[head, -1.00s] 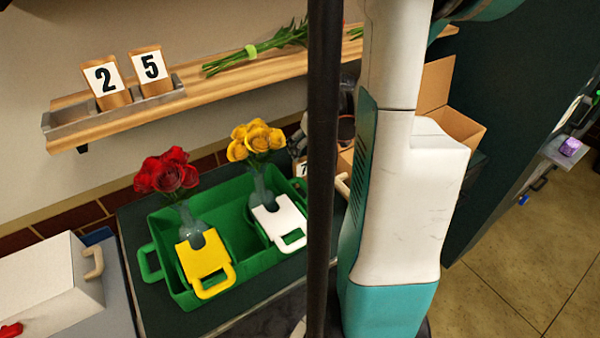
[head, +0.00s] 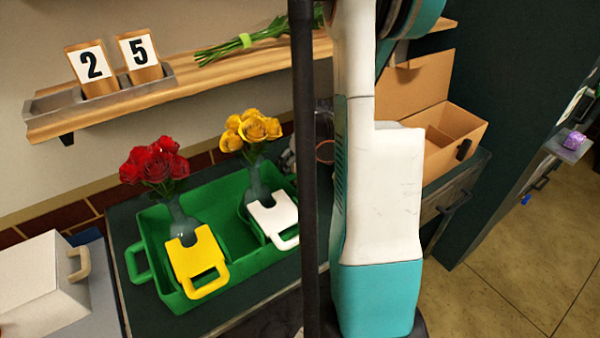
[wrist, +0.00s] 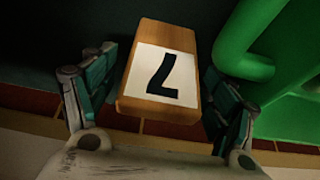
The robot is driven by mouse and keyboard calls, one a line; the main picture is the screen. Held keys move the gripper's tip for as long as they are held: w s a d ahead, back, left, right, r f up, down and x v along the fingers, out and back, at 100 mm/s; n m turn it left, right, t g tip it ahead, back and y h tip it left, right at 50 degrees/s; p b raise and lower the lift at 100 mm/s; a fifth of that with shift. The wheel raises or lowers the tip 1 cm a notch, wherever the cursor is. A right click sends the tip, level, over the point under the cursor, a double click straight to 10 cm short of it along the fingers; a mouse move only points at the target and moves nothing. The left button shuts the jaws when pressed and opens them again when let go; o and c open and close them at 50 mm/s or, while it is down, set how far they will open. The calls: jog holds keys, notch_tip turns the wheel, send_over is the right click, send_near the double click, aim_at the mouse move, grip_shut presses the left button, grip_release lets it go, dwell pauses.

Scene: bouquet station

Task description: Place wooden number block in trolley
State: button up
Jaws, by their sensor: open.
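A wooden block (wrist: 162,82) with a black 7 on a white face lies between the fingers of my gripper (wrist: 160,68) in the wrist view. The fingers are open on both sides of it; the right one is close, and I cannot tell whether it touches. In the head view only a bit of my gripper shows beside the dark pole, and the 7 block is hidden. Two more number blocks, a 2 (head: 90,66) and a 5 (head: 139,53), stand in a grey metal tray (head: 48,104) on the wall shelf. I cannot identify a trolley for certain.
A green bin (head: 160,225) holds vases with red roses (head: 153,165) and yellow roses (head: 248,130); its handle is near the block in the wrist view (wrist: 235,60). An open cardboard box (head: 452,130) stands at the right. A white case (head: 35,290) is at lower left.

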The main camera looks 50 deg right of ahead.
jog(key=shift+x, duration=0.8)
jog(key=shift+r, duration=0.1)
jog(key=c, duration=1.3)
jog(key=shift+o, duration=0.2)
notch_tip(320, 180, up, 17)
jog(key=p, duration=0.8)
notch_tip(320, 180, down, 7)
jog(key=b, duration=0.4)
